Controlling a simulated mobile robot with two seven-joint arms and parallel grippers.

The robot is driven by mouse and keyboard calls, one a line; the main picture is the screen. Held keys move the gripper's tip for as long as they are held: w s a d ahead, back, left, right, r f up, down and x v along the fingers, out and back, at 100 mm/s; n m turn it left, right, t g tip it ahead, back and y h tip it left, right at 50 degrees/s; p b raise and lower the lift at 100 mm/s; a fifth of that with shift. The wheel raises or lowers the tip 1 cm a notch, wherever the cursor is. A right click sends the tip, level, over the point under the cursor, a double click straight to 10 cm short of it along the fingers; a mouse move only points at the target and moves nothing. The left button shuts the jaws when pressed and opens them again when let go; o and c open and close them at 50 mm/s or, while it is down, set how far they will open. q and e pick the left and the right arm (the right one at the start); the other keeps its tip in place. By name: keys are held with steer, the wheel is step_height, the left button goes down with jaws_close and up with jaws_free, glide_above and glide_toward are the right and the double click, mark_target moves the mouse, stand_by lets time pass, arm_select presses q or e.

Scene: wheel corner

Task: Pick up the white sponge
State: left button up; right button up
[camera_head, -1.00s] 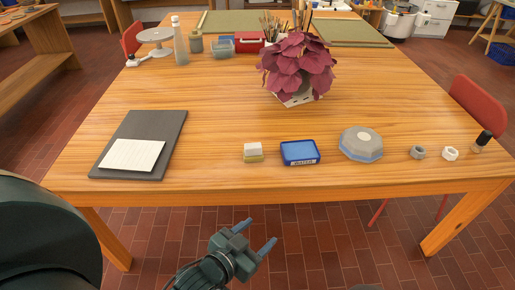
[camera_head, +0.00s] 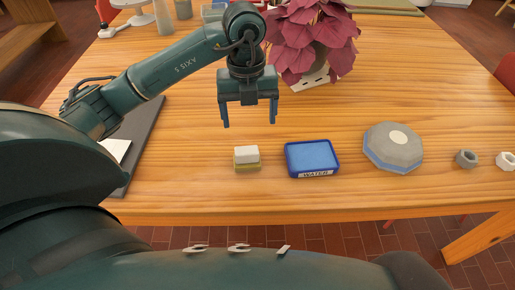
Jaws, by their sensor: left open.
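A small sponge (camera_head: 247,155), white on top with a yellowish lower layer, lies on the wooden table near its front edge. My left gripper (camera_head: 249,122) points down above the table, open and empty. In the picture its fingertips are just above the sponge, apart from it. My left arm comes in from the left and covers part of the table. My right gripper is not in view.
A blue water tray (camera_head: 312,158) lies just right of the sponge. Further right are a grey octagonal block (camera_head: 393,146) and a small grey ring (camera_head: 466,158). A purple-leaved plant (camera_head: 310,35) stands behind. A dark board (camera_head: 145,140) lies left, partly hidden by my arm.

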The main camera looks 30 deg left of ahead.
arm_select(q)
glide_above(247, 150)
step_height(247, 150, down, 7)
steer(key=shift+d+r, duration=0.15)
steer(key=shift+a+f, duration=0.2)
steer(key=shift+f, duration=2.85)
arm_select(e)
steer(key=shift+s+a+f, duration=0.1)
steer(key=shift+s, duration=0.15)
arm_select(q)
steer(key=shift+c, duration=0.2)
